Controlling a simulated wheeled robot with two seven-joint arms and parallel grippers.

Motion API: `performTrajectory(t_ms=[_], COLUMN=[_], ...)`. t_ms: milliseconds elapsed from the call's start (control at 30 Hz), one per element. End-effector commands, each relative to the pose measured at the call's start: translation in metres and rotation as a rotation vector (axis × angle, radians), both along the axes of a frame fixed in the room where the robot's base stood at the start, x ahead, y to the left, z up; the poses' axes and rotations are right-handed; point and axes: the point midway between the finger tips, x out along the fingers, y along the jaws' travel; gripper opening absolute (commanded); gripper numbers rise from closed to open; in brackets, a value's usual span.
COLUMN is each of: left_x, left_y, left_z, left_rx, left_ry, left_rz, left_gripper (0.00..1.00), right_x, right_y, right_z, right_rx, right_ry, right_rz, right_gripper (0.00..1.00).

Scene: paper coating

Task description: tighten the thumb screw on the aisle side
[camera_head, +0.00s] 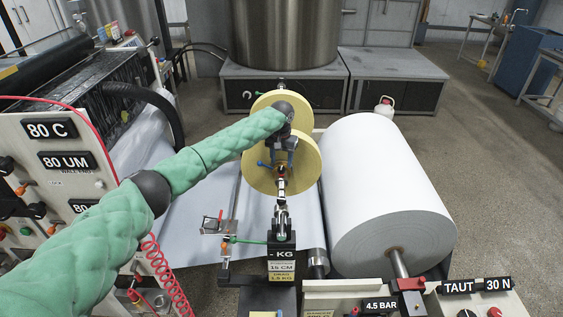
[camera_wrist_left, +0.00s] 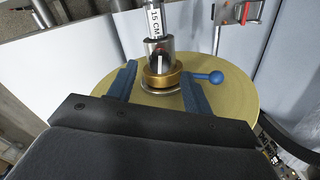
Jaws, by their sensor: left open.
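A yellow roll or disc (camera_head: 302,163) stands at mid-picture in the head view, with a metal shaft running from its centre towards me. In the left wrist view, a brass collar (camera_wrist_left: 161,79) sits around the shaft (camera_wrist_left: 159,50) in front of the yellow disc (camera_wrist_left: 237,100). A blue ball-ended lever (camera_wrist_left: 213,77) sticks out to the right of the collar; I cannot tell whether it is the thumb screw. My left gripper (camera_wrist_left: 158,70) is open, its blue fingers on either side of the collar. In the head view, my left gripper (camera_head: 281,163) partly hides the hub.
A big white paper roll (camera_head: 382,190) stands to the right. A label stand (camera_head: 281,262) and a small bracket with a red lever (camera_head: 216,222) are in front. Control panels flank the front left (camera_head: 60,160) and front right (camera_head: 475,300). Grey floor (camera_head: 485,160) is free beyond the paper roll.

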Motion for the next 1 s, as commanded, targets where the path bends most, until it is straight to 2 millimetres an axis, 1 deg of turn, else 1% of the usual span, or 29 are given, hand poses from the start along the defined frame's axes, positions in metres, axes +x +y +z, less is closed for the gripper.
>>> performTrajectory(t_ms=[33, 100, 300, 567, 600, 767, 800, 833, 1000], left_x=[-0.001, 0.0, 0.0, 0.0, 0.0, 0.0, 0.0, 0.0, 0.0], left_y=[0.0, 0.0, 0.0, 0.0, 0.0, 0.0, 0.0, 0.0, 0.0], left_z=[-0.004, -0.012, -0.027, -0.03, -0.03, -0.03, -0.03, -0.03, -0.03], left_rx=[0.002, 0.001, 0.0, 0.0, 0.0, 0.0, 0.0, 0.0, 0.0], left_ry=[0.002, 0.002, 0.001, 0.0, 0.0, 0.0, 0.0, 0.0, 0.0], left_rz=[0.0, 0.0, -0.001, -0.001, -0.001, -0.001, -0.001, -0.001, -0.007], left_gripper=[0.5, 0.5, 0.5, 0.5, 0.48, 0.17, 0.09, 0.06, 0.06], right_x=[-0.001, -0.001, -0.001, -0.001, -0.001, -0.001, -0.001, -0.001, -0.001], right_y=[0.0, 0.0, 0.0, 0.001, 0.002, 0.003, 0.002, 0.002, 0.002], right_z=[0.007, 0.011, 0.016, 0.016, 0.016, 0.016, 0.016, 0.016, 0.015], right_rx=[0.0, 0.0, 0.0, 0.001, 0.001, 0.002, 0.002, 0.002, 0.002], right_ry=[0.001, 0.001, 0.002, 0.001, 0.001, 0.001, 0.001, 0.001, 0.001], right_rz=[0.0, 0.0, 0.0, -0.001, -0.001, -0.001, -0.001, -0.001, -0.001], right_gripper=[0.36, 0.36, 0.36, 0.36, 0.36, 0.36, 0.36, 0.36, 0.36])
